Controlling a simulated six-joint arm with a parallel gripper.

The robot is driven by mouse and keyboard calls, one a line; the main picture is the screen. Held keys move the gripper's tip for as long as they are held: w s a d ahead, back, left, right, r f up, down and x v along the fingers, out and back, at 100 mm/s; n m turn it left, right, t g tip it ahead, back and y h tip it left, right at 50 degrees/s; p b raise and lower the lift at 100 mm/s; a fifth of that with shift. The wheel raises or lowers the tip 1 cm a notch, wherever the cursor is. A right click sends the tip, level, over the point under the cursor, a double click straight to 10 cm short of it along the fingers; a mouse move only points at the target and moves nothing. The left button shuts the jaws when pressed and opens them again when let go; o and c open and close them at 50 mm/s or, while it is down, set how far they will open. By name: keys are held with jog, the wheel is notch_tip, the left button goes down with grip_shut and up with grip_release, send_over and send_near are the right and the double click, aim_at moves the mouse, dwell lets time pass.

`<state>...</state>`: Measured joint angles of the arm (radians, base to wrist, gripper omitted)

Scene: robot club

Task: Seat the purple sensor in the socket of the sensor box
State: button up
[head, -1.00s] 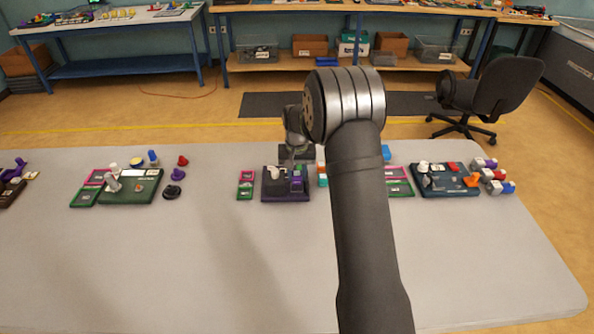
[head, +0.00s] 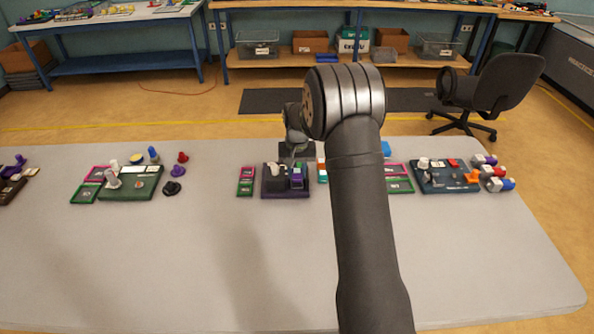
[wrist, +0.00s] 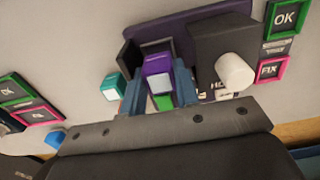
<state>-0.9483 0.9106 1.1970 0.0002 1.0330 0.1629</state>
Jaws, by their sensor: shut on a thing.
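The purple sensor (wrist: 158,66) sits between the two blue fingers of my gripper (wrist: 160,88), which are shut on it. Its pale face points toward the wrist camera. The sensor box (head: 271,190) has a dark purple base, which also shows in the wrist view (wrist: 180,24). Dark socket walls (wrist: 131,57) stand close around the sensor at the far and left sides. The sensor's lower end is hidden, so I cannot tell how deep it sits. In the head view the purple sensor (head: 297,182) is at the right of the box, and my fingertips are hard to make out.
A dark block (wrist: 222,45) with a white knob (wrist: 235,72) stands close to the right finger. Green OK (wrist: 284,18) and pink FIX (wrist: 270,69) trays lie at the right. A teal-and-white piece (wrist: 108,88) lies left of the fingers. The table's front is clear.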

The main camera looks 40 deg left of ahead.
jog(key=shift+f, duration=0.3)
dwell(0.4)
jog(key=shift+f, duration=0.35)
